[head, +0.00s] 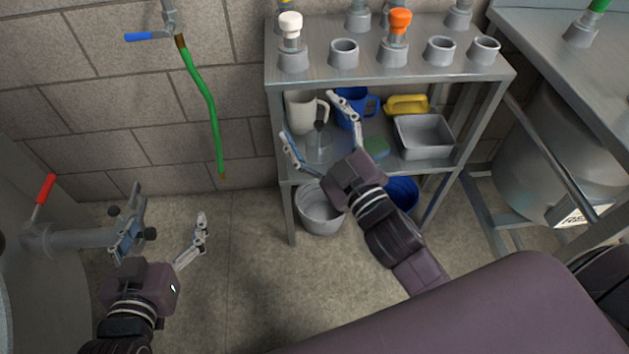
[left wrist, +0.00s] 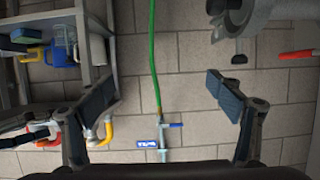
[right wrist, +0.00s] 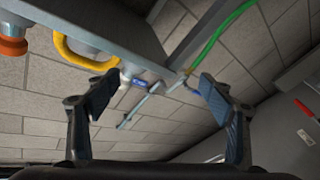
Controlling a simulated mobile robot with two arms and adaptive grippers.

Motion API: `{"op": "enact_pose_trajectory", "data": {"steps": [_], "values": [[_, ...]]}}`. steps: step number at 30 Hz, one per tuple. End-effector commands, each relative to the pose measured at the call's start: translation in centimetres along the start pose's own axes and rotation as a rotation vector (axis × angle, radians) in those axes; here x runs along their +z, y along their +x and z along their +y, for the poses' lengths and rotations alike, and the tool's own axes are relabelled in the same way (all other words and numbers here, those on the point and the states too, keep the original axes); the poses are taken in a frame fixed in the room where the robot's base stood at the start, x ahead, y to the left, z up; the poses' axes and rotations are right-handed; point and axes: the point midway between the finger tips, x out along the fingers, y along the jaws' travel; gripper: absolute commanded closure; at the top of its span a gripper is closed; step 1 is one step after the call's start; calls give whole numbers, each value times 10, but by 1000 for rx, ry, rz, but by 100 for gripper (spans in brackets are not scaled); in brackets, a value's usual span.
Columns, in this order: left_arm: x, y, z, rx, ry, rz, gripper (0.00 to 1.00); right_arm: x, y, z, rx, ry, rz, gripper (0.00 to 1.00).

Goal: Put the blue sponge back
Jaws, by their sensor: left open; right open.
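A sponge (head: 376,147), blue with a green face, lies on the middle shelf of the metal rack (head: 390,72), left of the grey tray. It is partly hidden by my right gripper. A blue and green block, seemingly the same sponge (left wrist: 25,35), shows in the left wrist view. My right gripper (head: 310,115) is open at the front of the rack, left of the sponge, with nothing visible gripped. The right wrist view shows no sponge between its fingers. My left gripper (head: 170,203) is open and empty, out left of the rack over the floor.
A white jug (head: 301,112), a blue jug (head: 366,103), a yellow item (head: 407,104) and the grey tray (head: 425,135) share the shelf. A grey bucket (head: 318,210) and blue bucket (head: 402,193) stand below. A green hose (head: 209,110) hangs left. Floor between is clear.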

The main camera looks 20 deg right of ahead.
Motion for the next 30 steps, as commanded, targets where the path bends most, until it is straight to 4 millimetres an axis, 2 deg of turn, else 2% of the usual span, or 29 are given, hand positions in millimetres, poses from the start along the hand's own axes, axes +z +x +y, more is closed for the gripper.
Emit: {"op": "enact_pose_trajectory", "data": {"steps": [1, 3, 6, 9, 13, 26, 30], "values": [[0, 0, 0, 0, 0, 0, 15, 17, -14, -10, -18, 134, -101, 25], [0, 0, 0, 0, 0, 0, 15, 37, -33, -27, -58, 293, -225, 25], [0, 0, 0, 0, 0, 0, 15, 51, -56, -52, -117, 452, -349, 25], [0, 0, 0, 0, 0, 0, 15, 55, -71, -69, -158, 538, -413, 25], [0, 0, 0, 0, 0, 0, 15, 56, -76, -76, -177, 570, -439, 25], [0, 0, 0, 0, 0, -2, 15, 56, -75, -75, -176, 566, -437, 25], [12, 7, 0, 0, 1, -44, 15, 67, -74, -82, -188, 563, -477, 25]]}}
